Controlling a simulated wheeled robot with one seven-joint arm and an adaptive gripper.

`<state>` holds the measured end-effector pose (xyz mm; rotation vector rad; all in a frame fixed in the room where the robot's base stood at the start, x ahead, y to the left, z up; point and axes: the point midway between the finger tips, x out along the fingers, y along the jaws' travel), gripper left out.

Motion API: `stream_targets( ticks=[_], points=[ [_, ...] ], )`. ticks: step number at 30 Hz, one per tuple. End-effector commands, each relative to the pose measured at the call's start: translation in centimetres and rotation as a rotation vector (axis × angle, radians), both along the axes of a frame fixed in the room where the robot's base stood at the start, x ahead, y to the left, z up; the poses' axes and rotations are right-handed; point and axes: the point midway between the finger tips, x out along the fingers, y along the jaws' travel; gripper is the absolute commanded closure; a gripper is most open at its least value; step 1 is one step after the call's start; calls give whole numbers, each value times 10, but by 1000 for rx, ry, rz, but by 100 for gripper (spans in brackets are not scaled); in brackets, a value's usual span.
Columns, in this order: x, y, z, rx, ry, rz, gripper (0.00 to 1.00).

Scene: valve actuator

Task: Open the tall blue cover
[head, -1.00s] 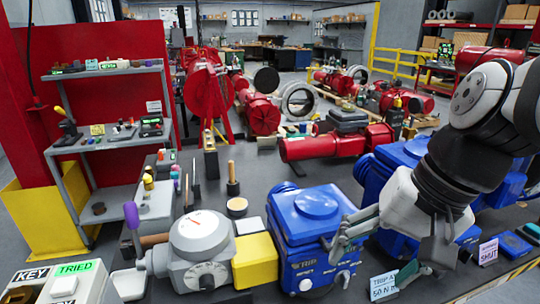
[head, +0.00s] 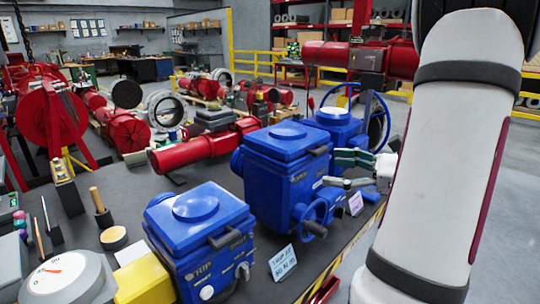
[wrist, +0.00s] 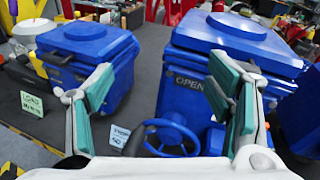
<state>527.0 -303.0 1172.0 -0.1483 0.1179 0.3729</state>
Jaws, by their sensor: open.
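The tall blue housing (head: 275,195) stands mid-bench in the head view, between a shorter blue box and another blue unit. Its cover (head: 285,138), with a round raised disc and a dark handle (head: 319,151) on the front edge, lies flat on top. A small blue handwheel (head: 310,212) is on its front. My gripper (head: 337,170) is open and empty, just right of the housing's front, fingers pointing left. In the wrist view my open fingers (wrist: 165,88) frame the gap between two blue boxes; the right one (wrist: 200,83) reads "OPEN".
The shorter blue box (head: 200,240) stands nearer on the left. A white sign (head: 283,262) and a pink sign (head: 355,203) stand at the bench's front edge. A large blue handwheel (head: 376,120) is behind my gripper. Red cylinder (head: 200,150) lies behind the boxes.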

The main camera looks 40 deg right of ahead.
Motion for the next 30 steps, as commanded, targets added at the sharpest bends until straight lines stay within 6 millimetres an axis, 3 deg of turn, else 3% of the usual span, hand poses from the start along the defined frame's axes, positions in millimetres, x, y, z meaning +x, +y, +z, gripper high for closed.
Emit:
stream_targets(
  ticks=[1, 4, 7, 11, 16, 30],
  points=[
    [-14, -27, -8, 52, -26, -90, 27],
    [-36, -62, -14, 115, -73, -211, 27],
    [-49, -81, -16, 145, -102, -276, 27],
    [-50, -87, -17, 155, -114, -298, 27],
    [-27, -84, -16, 154, -113, -293, 27],
    [61, -76, -16, 153, -112, -292, 27]
  ],
)
